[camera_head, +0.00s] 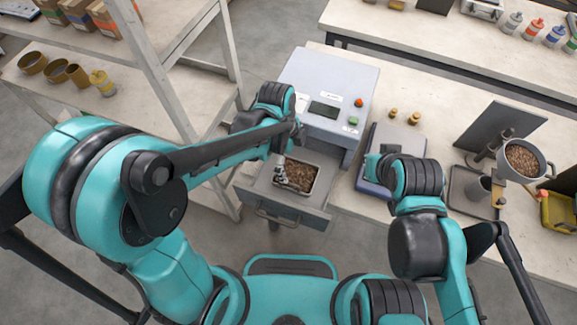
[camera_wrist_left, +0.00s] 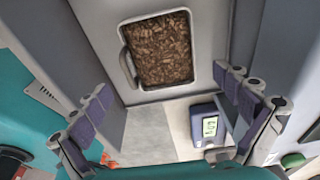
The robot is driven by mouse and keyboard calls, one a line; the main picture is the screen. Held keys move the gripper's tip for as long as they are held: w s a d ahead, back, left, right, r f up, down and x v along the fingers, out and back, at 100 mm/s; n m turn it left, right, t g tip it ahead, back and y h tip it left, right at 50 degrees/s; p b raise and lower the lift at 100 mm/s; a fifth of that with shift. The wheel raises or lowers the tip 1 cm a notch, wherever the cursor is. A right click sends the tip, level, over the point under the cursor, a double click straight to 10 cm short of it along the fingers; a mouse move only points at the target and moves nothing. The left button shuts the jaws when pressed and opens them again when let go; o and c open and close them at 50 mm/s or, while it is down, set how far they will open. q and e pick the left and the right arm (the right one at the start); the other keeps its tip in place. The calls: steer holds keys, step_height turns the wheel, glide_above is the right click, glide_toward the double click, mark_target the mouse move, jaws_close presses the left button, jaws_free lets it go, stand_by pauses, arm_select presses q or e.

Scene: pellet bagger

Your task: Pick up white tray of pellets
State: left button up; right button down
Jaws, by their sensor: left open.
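The white tray of brown pellets (camera_head: 317,183) sits in the open grey drawer (camera_head: 262,196) of the pale machine in the head view. In the left wrist view the same tray (camera_wrist_left: 190,72) shows at the top centre, with a light rim and a loop handle on its left side. The tray stands beyond the fingertips.
The machine (camera_head: 325,75) with a screen and buttons stands behind the drawer. A bench scale (camera_head: 377,140) is to its right, with a stand holding a pellet funnel (camera_head: 522,158) farther right. A white shelf post (camera_head: 150,70) stands close to my left arm.

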mark_target(296, 178)
arm_select(q)
steer(key=f, duration=0.2)
steer(key=f+b, duration=0.1)
steer(key=f, duration=0.1)
steer(key=d+f+b, duration=0.1)
steer(key=f, duration=0.2)
steer(key=shift+s, duration=0.1)
steer(key=c, duration=1.5)
